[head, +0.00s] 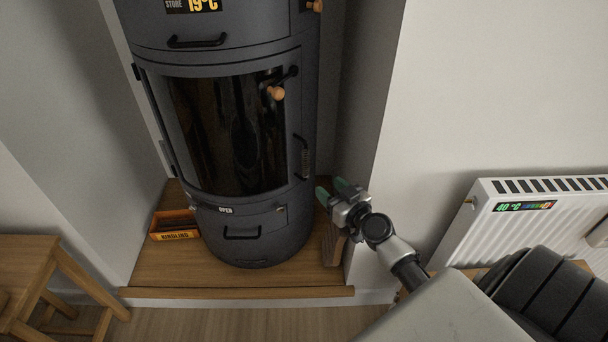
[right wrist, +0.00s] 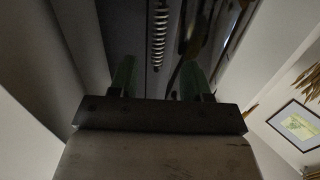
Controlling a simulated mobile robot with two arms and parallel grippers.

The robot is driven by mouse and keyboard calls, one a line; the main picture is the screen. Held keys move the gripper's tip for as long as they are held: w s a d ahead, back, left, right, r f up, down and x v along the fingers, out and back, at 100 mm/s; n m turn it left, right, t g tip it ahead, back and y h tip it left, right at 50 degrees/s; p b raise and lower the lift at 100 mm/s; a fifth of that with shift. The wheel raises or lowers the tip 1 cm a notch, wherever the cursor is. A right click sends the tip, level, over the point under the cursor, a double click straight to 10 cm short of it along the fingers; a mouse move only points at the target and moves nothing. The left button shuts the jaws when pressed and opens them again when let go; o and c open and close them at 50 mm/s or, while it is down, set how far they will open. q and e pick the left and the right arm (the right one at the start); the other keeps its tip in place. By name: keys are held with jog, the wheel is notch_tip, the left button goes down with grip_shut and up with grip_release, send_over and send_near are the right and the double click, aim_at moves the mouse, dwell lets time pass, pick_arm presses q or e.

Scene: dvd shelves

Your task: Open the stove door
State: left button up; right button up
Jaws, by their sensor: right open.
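The dark grey cylindrical stove (head: 250,216) stands in the wall recess. Its curved door with a dark glass window (head: 222,130) is shut, with hinges on the left side. A vertical coiled handle (head: 305,157) is on the door's right edge. It also shows in the right wrist view as a pale coil (right wrist: 159,35), between and beyond the fingers. My right gripper (head: 333,191) is open and empty, low and to the right of the coiled handle and apart from it. Its green fingertips point toward the stove. My left gripper is not in view.
A wooden-handled latch (head: 276,92) crosses the door's upper right. An orange kindling box (head: 174,226) sits on the wooden ledge (head: 160,266) left of the stove. A white radiator (head: 530,225) is at the right wall. A wooden stool (head: 40,270) stands at the left.

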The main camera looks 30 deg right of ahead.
aim_at(308, 162)
jog(key=shift+t, duration=0.3)
jog(key=w, duration=0.3)
jog(key=w+r, duration=0.1)
jog(key=w, duration=0.3)
jog(key=w+p, duration=0.1)
jog(key=w, duration=0.2)
jog(key=shift+w+a+r, duration=0.15)
jog(key=shift+r, duration=0.25)
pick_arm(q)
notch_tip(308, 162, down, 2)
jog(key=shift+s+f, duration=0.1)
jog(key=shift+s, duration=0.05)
pick_arm(e)
jog(key=shift+w, duration=0.4)
grip_shut()
